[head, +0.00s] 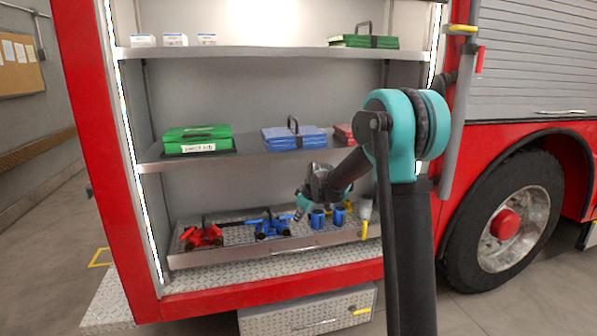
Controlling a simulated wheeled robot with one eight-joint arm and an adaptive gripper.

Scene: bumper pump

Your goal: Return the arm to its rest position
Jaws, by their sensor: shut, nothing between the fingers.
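My arm reaches from the right foreground into the open compartment of the red truck. My gripper (299,214) points down over the lowest shelf (310,241), between a blue tool (272,228) and a blue cylinder (318,219). It is small in the picture and looks shut, with nothing visible held. Whether its tips touch the shelf or anything on it, I cannot tell. My own forearm and elbow cover the right part of the compartment.
A red tool (202,236) and a second blue cylinder (339,216) stand on the lowest shelf. The middle shelf (240,149) above my gripper bears a green case (197,135) and a blue case (297,140). The truck's wheel (505,222) is at right.

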